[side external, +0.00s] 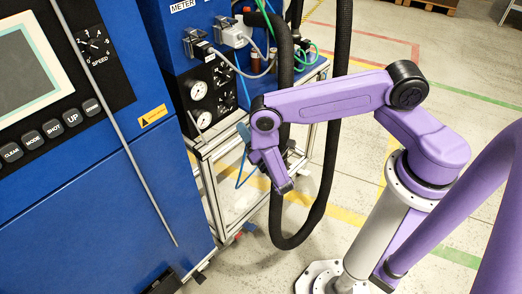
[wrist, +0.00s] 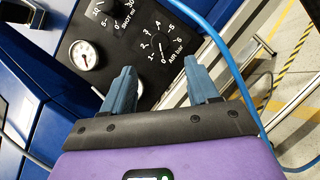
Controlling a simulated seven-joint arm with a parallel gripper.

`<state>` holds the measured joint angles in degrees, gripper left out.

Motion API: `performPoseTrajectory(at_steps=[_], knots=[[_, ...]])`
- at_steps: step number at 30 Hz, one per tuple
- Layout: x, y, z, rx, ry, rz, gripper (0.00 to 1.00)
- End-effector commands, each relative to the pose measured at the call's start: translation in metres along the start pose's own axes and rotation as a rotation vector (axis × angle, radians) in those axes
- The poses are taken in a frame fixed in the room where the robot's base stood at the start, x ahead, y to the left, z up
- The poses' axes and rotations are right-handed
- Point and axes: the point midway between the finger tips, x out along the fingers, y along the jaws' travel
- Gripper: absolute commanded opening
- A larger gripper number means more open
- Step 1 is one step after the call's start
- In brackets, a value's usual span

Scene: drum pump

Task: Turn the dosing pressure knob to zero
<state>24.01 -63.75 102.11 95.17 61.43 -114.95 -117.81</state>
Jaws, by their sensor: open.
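A black panel with white markings shows in the wrist view. On it is a dial knob (wrist: 162,48) with a scale up to 6, labelled "AIR bar". A second knob (wrist: 104,10) is partly cut off at the top edge. No label reading "dosing pressure" is legible. My gripper (wrist: 159,70) is open and empty, its two blue-grey fingers pointing at the panel, one on each side below the AIR dial. They appear apart from the knob. In the side view my gripper (side external: 243,131) is right of and below the gauge panel (side external: 226,98).
A white pressure gauge (wrist: 84,55) sits left of the dials. A blue hose (wrist: 232,65) runs close past the right finger. Thick black hoses (side external: 341,100) hang behind my arm. A blue machine cabinet (side external: 100,190) stands at left. Open floor lies to the right.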

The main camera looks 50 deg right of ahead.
Motion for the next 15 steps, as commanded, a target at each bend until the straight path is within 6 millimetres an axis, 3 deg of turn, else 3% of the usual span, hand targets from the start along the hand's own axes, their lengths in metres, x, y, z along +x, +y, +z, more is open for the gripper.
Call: performPoseTrajectory(at_steps=[6, 15], knots=[[-0.042, 0.001, -0.002, -0.003, 0.008, 0.005, 0.59], [-0.070, 0.001, -0.001, 0.000, 0.004, 0.003, 0.59]])
